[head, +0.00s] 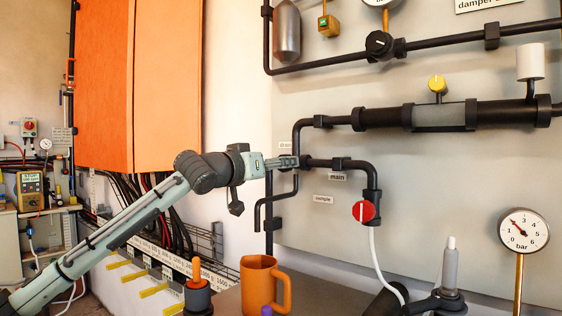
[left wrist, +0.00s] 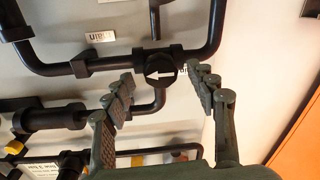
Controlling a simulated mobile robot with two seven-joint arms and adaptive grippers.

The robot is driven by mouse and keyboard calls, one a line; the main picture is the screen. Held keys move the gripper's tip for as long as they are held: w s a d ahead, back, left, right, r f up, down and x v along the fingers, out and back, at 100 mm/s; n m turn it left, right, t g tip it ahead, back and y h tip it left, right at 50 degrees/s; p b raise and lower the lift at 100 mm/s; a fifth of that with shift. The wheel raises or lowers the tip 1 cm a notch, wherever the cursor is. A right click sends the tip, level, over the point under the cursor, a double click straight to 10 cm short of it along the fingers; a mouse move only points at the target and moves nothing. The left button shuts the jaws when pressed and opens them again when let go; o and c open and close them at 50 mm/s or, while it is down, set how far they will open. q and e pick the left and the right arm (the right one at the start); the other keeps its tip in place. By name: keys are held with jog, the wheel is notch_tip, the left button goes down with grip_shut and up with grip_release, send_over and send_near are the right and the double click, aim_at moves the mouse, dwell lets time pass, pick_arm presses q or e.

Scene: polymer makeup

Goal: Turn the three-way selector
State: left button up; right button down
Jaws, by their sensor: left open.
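The three-way selector (left wrist: 160,68) is a dark knob with a white arrow, set where dark pipes meet on the grey panel. In the left wrist view its arrow points left. In the head view the knob is largely hidden by my left gripper (head: 290,162), which reaches in from the left at the pipe junction. In the left wrist view my left gripper (left wrist: 161,77) is open and empty, with one finger on each side of the selector. I cannot tell whether the fingers touch it. My right gripper is not in view.
A "main" label (head: 337,177) and a red-handled valve (head: 363,211) are right of the junction. An orange mug (head: 259,285) and a grey cylinder in a dark holder (head: 450,267) stand below. An orange cabinet (head: 135,85) hangs left. A pressure gauge (head: 524,231) is far right.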

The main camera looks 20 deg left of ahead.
pick_arm(q)
jog(key=shift+x, duration=0.8)
jog(key=c, duration=1.1)
jog(key=shift+c, duration=0.2)
